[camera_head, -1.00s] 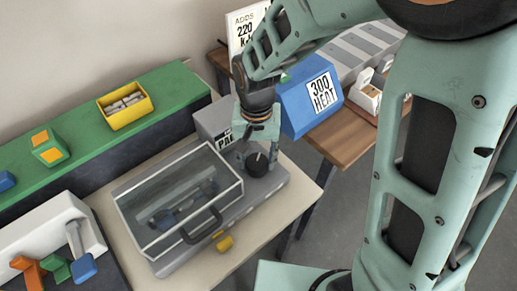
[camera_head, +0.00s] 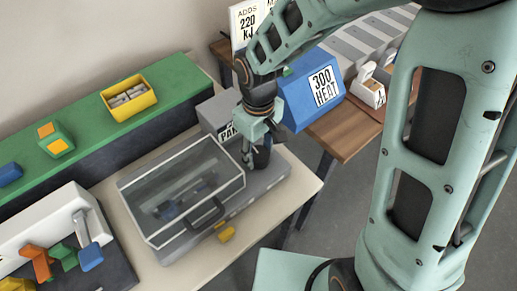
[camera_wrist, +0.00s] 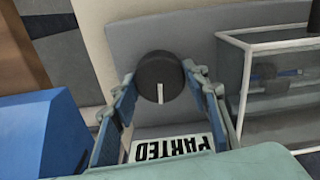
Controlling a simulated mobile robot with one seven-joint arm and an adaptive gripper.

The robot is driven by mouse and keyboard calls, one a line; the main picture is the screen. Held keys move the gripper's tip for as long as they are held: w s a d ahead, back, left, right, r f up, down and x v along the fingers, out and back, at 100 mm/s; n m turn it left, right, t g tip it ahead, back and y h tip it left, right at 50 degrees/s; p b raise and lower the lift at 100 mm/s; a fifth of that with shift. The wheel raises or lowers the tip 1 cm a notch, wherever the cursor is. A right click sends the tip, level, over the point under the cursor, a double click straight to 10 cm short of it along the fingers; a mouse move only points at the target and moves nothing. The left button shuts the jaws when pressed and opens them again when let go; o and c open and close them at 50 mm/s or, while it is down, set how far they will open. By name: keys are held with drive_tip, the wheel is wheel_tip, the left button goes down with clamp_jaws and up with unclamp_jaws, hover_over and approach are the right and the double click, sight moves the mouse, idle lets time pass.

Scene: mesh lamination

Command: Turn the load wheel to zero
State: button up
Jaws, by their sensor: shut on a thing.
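The load wheel is a round black knob (camera_head: 263,157) on the grey machine's flat base (camera_head: 270,178), right of the clear-lidded box. In the wrist view the wheel (camera_wrist: 160,72) sits between my two fingers, with a white pointer line at its lower edge in that picture. My gripper (camera_head: 254,152) is over the machine and shut on the wheel, with a finger on either side of it. In the head view the fingers hide part of the wheel and its pointer. I see no readable scale around it.
The clear-lidded box (camera_head: 183,190) with a dark handle stands close to my gripper. A blue "300 HEAT" block (camera_head: 310,95) and a grey sign block (camera_head: 218,110) are nearby. A yellow bin (camera_head: 128,99) sits on the green shelf behind.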

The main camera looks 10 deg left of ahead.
sight(258, 153)
drive_tip(key=shift+n, duration=0.6)
drive_tip(key=o, duration=1.2)
drive_tip(key=shift+c, duration=0.2)
wheel_tip(258, 153, up, 12)
drive_tip(key=shift+r, duration=0.1)
